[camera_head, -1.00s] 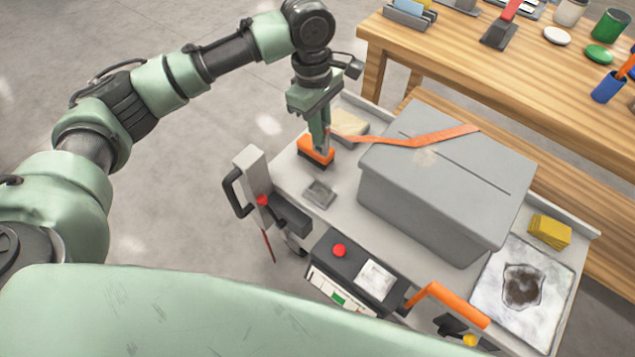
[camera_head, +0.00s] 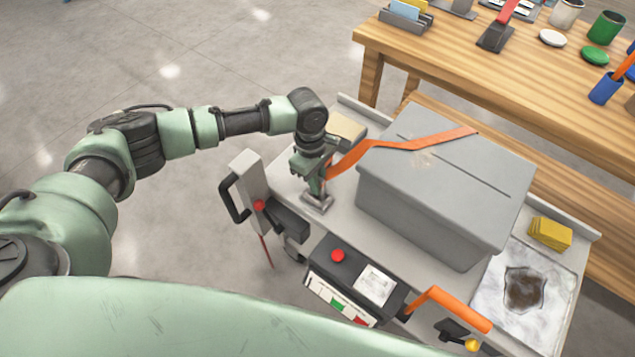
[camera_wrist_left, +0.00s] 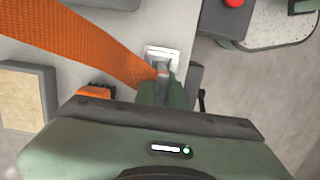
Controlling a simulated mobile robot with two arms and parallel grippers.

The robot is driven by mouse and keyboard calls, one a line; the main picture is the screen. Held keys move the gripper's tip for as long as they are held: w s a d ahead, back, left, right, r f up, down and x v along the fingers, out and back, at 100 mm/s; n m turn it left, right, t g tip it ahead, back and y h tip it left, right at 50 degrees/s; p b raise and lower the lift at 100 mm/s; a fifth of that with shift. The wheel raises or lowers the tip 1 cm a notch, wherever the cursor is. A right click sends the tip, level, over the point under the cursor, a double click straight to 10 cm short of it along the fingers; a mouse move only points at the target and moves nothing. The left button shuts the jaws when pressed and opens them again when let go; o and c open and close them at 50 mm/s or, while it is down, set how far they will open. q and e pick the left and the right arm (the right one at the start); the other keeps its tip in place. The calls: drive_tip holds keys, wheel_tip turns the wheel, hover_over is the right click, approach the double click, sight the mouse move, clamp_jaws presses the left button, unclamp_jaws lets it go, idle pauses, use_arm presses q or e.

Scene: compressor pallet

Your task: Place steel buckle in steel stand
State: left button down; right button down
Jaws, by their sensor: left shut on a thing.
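My left gripper (camera_head: 317,190) points down at the small grey steel stand (camera_head: 318,205) on the pallet cart's deck. In the left wrist view, the gripper (camera_wrist_left: 162,80) is shut at the end of the orange strap (camera_wrist_left: 90,45), with the bright stand (camera_wrist_left: 163,51) at its fingertips. The steel buckle at the strap's end is mostly hidden by the fingers. I cannot tell whether it rests in the stand. In the head view, the strap (camera_head: 400,144) runs from the grey box's lid down to the gripper. My right gripper is not in view.
The large grey box (camera_head: 425,205) stands right of the gripper. A control box with a red button (camera_head: 338,255) and the cart's upright handle (camera_head: 240,187) are close by. A tan block (camera_head: 346,130) lies behind. An orange piece (camera_wrist_left: 95,91) shows in the left wrist view.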

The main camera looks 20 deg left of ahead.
use_arm(q)
drive_tip(key=shift+f, duration=0.2)
drive_tip(key=c, duration=1.5)
unclamp_jaws()
drive_tip(key=shift+f, duration=0.1)
drive_tip(key=shift+w, duration=0.1)
drive_tip(key=r, duration=0.4)
drive_tip(key=a+r, duration=0.1)
drive_tip(key=r, duration=0.7)
drive_tip(key=shift+w+a+r+p, duration=0.15)
drive_tip(key=shift+w+p, duration=0.05)
drive_tip(key=shift+p, duration=0.15)
